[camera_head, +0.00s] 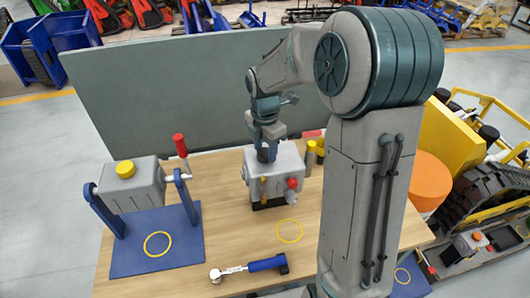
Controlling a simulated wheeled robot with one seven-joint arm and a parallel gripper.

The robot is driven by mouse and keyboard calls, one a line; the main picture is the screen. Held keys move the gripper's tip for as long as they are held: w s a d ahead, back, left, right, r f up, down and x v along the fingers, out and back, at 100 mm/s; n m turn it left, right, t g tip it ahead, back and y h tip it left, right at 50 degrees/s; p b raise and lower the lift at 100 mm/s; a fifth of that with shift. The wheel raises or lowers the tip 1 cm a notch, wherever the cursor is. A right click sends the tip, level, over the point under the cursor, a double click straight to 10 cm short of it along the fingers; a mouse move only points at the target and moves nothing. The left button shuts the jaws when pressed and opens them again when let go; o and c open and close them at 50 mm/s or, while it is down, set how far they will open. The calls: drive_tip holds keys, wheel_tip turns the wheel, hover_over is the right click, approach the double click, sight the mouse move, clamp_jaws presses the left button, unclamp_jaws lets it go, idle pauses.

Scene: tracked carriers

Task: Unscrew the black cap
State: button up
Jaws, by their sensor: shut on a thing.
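A grey box-shaped housing (258,182) stands on the wooden table, with a red knob (292,184) and a small yellow part (263,183) on its front. My gripper (267,156) points down at the top of this housing. It is shut on what appears to be the black cap there, which the fingers almost wholly hide. I cannot tell whether the cap has turned or lifted.
A second grey housing (133,185) with a yellow cap (125,169) sits in a blue stand with a red-handled lever (181,146). A blue-handled wrench (249,268) lies at the table's front. Yellow and black cylinders (311,155) stand right of the middle housing. A grey panel (180,85) stands behind.

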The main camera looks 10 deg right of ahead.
drive_tip(key=o, duration=0.8)
drive_tip(key=shift+c, duration=0.2)
